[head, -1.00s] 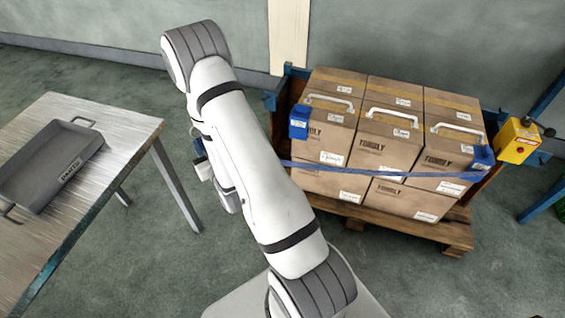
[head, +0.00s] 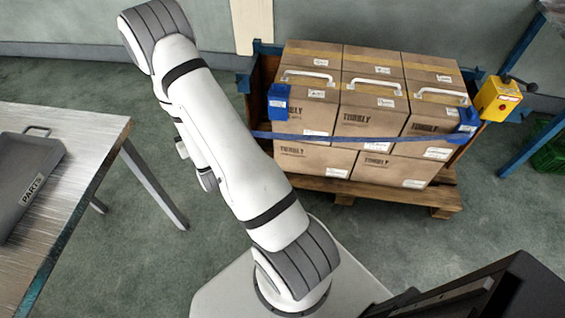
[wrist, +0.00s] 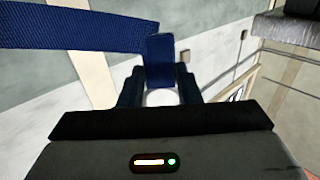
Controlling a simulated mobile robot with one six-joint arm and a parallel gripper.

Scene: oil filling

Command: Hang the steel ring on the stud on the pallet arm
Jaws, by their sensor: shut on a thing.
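In the wrist view my gripper (wrist: 160,84) is shut with a blue end piece (wrist: 160,56) upright between its dark fingers. A wide blue strap (wrist: 80,28) runs from the upper left to this piece. A pale rounded shape shows low between the fingers; I cannot tell whether it is the steel ring. In the head view my gripper is hidden behind my arm. The strap (head: 350,138) crosses the front of the cartons there and goes left toward my arm. A blue pallet arm (head: 246,88) stands at the stack's left; I cannot make out its stud.
Cartons (head: 372,95) with white handles stand on a wooden pallet (head: 390,196). A yellow box (head: 497,98) with a dark lever is at the stack's right. A metal table (head: 85,150) with a grey tray (head: 22,195) is at left. Floor between table and pallet is clear.

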